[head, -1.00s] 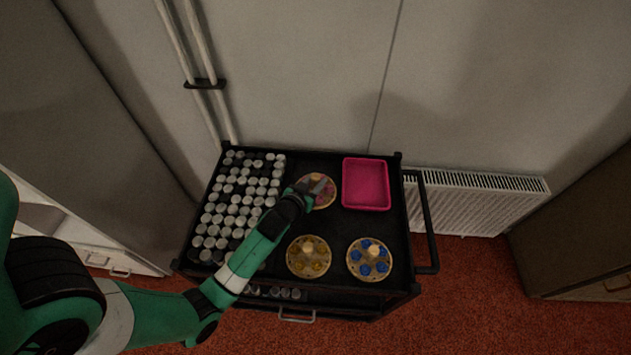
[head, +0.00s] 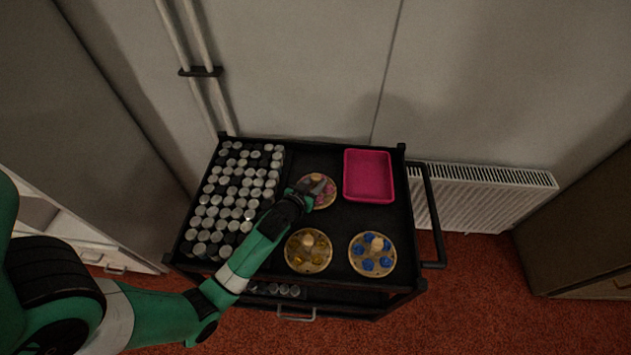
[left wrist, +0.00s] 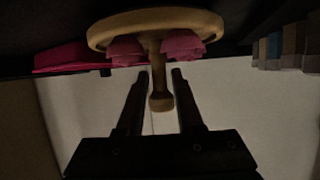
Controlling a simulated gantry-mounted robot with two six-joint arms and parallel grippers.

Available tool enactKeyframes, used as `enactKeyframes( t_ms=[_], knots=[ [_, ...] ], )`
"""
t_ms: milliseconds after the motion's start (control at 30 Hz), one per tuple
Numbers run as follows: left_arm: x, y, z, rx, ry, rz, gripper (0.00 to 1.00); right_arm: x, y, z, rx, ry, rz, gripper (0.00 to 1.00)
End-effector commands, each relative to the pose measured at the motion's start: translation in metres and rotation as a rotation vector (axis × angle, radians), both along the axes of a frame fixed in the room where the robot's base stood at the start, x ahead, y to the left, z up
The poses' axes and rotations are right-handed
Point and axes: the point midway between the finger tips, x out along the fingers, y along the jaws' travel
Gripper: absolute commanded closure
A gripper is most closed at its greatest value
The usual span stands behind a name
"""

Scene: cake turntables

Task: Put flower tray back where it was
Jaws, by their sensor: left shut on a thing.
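The flower tray (head: 328,203) is a round wooden disc with pink flowers and a central post, at the back middle of the black cart top. My left gripper (head: 314,187) reaches over it from the left and covers part of it. In the left wrist view the tray (left wrist: 155,22) appears upside down, with its post (left wrist: 158,88) between the fingers of my left gripper (left wrist: 160,76). The gripper is shut on the tray by this post. I cannot tell whether the disc touches the cart. My right gripper is not in view.
The cart top (head: 338,222) also holds a yellow-flower tray (head: 308,268) at front, a blue-flower tray (head: 372,271) at front right and a pink bin (head: 369,176) at back right. Several grey-capped jars (head: 228,197) fill the left side. A radiator (head: 477,195) stands to the right.

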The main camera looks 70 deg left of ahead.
Motion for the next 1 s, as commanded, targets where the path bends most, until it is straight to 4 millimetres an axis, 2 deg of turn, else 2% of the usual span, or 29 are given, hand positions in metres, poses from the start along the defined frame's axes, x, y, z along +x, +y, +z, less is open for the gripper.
enactKeyframes(
  t_ms=[467, 500, 667, 700, 1000],
  knots=[
    [0.0001, 0.0001, -0.0103, 0.001, -0.001, 0.0, 1.0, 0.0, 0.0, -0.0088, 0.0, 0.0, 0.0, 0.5],
    [0.0001, 0.0001, -0.0097, 0.001, -0.001, 0.0, 0.61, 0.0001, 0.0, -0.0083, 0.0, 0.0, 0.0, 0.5],
    [0.0001, 0.0001, -0.0095, 0.001, -0.001, 0.0, 0.32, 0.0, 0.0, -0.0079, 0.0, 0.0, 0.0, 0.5],
    [0.0001, 0.0001, -0.0095, 0.001, -0.001, 0.0, 0.3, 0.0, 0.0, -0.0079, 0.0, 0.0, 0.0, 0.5],
    [-0.0001, -0.0001, -0.0071, -0.001, 0.001, 0.0, 0.3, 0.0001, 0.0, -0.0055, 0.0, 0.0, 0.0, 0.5]
  ],
)
